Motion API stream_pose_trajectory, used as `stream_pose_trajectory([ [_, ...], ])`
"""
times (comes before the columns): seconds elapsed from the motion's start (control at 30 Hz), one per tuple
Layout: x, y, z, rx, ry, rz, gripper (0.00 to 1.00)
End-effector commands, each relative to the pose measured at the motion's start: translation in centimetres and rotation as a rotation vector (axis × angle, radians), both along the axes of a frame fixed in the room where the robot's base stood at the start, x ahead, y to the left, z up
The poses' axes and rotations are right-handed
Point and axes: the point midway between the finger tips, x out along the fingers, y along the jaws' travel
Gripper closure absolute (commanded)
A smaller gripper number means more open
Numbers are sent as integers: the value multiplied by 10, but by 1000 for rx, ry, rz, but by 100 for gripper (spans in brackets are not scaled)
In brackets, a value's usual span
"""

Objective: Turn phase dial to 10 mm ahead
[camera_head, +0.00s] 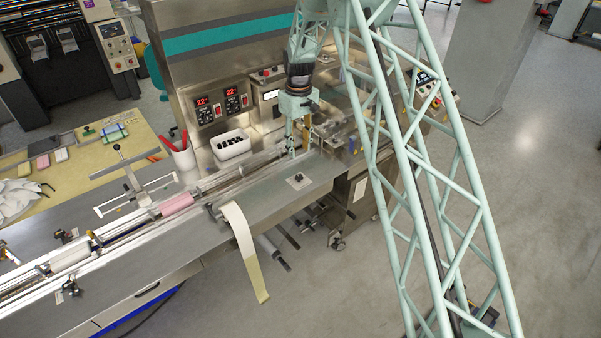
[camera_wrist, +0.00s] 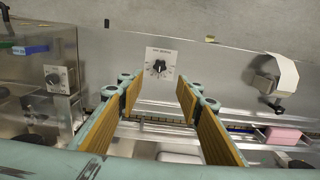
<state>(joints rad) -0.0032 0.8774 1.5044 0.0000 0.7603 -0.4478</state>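A black dial (camera_wrist: 158,67) with a scale around it sits on a small pale plate on the steel deck. It shows in the wrist view, ahead of and between my fingers, and its lettering is too small to read. The same dial and plate show small in the head view (camera_head: 298,180), on the deck just in front of my gripper (camera_head: 298,152). In the wrist view my gripper (camera_wrist: 160,92) is open, its two tan-padded fingers apart with nothing between them. The fingers do not appear to touch the dial.
Another knob (camera_wrist: 54,78) is on a steel box at left. A pale film strip (camera_head: 243,250) hangs over the deck's front edge. A white bin (camera_head: 230,147) stands by the control panel. A pink block (camera_head: 176,204) lies on the infeed track. The deck around the dial is clear.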

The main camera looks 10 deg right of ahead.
Motion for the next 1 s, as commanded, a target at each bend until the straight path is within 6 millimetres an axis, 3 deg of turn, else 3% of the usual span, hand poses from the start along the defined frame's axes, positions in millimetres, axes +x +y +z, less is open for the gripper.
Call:
stream_pose_trajectory([
  [0.57, 0, 0, -6, 0, 0, 0, 67],
  [1.0, 0, 0, -45, 0, 1, 0, 67],
])
